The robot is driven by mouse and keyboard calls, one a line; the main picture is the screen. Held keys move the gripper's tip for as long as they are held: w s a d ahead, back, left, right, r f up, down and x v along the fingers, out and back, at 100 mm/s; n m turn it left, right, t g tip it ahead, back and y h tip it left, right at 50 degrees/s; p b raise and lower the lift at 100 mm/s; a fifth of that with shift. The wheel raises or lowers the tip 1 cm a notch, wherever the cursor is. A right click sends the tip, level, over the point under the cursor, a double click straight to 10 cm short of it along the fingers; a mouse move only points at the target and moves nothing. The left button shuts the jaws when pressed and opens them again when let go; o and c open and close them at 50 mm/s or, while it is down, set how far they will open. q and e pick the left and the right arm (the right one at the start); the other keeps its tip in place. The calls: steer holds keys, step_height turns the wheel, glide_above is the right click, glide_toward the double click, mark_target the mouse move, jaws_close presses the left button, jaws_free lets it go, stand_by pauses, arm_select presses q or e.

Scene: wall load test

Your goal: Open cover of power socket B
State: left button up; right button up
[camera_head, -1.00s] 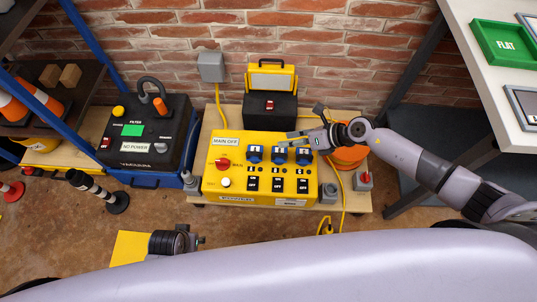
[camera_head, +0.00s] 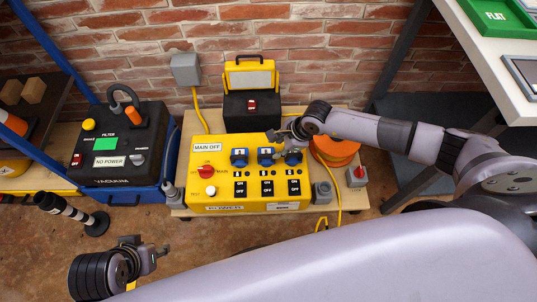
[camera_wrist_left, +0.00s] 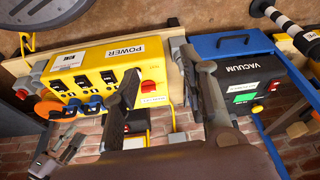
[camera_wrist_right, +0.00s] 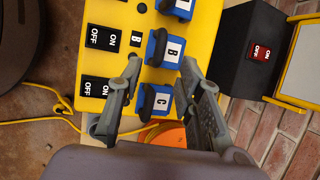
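The yellow power box (camera_head: 225,190) stands on a low wooden pallet. It has three blue socket covers in a row. Cover B (camera_head: 265,155) is the middle one and looks closed; its label "B" faces me in the right wrist view (camera_wrist_right: 171,50). Cover C (camera_wrist_right: 157,101) is beside it, and cover A (camera_wrist_right: 180,6) is cut off by the top edge. My right gripper (camera_wrist_right: 161,66) is open and empty, pointing at the covers, its fingertips on either side of B's near edge. I cannot tell whether they touch. My left gripper (camera_head: 150,255) is open and empty, low at left.
A black case with yellow lid (camera_head: 252,105) stands behind the box. An orange cable reel (camera_head: 337,150) and a grey plug (camera_head: 322,192) are at its right. The black vacuum (camera_head: 120,150) stands left. A white table (camera_head: 480,50) overhangs at right.

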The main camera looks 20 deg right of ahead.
mark_target(267, 155)
steer(key=b+x, duration=0.1)
steer(key=x, duration=0.4)
steer(key=shift+w+a+f, duration=0.1)
steer(key=shift+f, duration=0.3)
steer(key=shift+w+a+f+b, duration=0.2)
steer(key=shift+f+b, duration=0.25)
steer(key=shift+f, duration=0.15)
steer(key=shift+w+a+f, duration=0.1)
steer(key=shift+f, duration=0.2)
arm_select(q)
steer(key=w, duration=0.1)
steer(key=w+t, duration=0.1)
steer(key=w+d+f+t, duration=0.1)
steer(key=shift+w, duration=0.35)
arm_select(e)
steer(key=shift+c, duration=0.5)
jaws_close()
